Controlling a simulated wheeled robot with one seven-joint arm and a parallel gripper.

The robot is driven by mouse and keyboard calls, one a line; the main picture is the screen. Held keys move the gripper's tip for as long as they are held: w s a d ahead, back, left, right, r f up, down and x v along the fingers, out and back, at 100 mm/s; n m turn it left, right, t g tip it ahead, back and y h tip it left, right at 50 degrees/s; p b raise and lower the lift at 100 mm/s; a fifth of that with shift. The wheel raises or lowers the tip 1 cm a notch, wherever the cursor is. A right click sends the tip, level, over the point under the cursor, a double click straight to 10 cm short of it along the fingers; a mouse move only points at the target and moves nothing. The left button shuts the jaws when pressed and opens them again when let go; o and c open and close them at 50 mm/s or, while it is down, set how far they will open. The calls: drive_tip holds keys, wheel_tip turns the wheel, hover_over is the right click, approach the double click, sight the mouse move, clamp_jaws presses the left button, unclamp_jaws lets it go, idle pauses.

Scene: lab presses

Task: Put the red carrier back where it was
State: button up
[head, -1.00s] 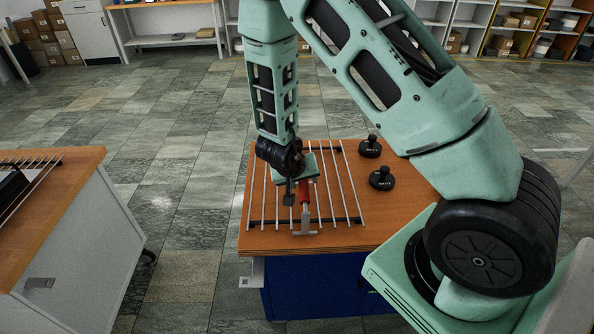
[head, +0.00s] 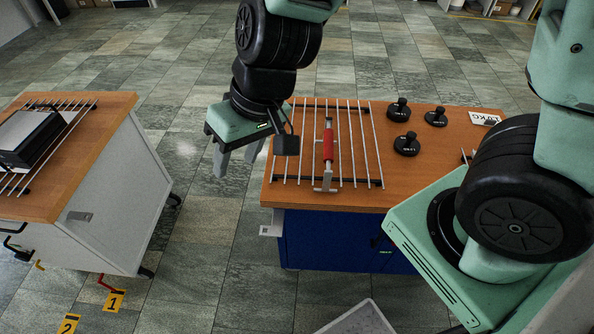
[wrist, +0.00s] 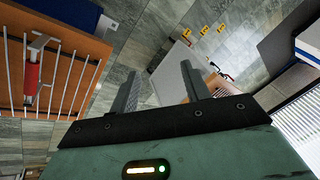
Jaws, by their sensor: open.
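The red carrier (head: 328,147) has a red grip on a grey metal shaft with a crosspiece at its near end. It lies lengthwise on the metal bar rack (head: 355,142) on the wooden top of the blue cabinet. It also shows at the left of the wrist view (wrist: 32,75). My gripper (head: 236,162) is open and empty, over the floor just left of that cabinet and apart from the carrier. In the wrist view, nothing is between its two fingers (wrist: 160,72).
Black knobbed weights (head: 405,144) and a white label card (head: 484,118) are right of the rack. A white cabinet (head: 110,200) at the left bears another bar rack and a dark box (head: 30,140). Open floor lies between the cabinets. Yellow numbered markers (head: 115,300) are on the floor.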

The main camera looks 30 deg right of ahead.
drive_tip(key=s+d+r+n+g+h, duration=0.1)
drive_tip(key=s+d+r+n, duration=0.1)
drive_tip(key=s, duration=0.3)
drive_tip(key=s+d+r+n+h, duration=0.2)
drive_tip(key=s, duration=0.4)
drive_tip(key=shift+s+n+g, duration=0.25)
drive_tip(key=shift+n+g, duration=0.15)
drive_tip(key=shift+r, duration=0.1)
wheel_tip(320, 180, down, 6)
drive_tip(key=b, duration=0.6)
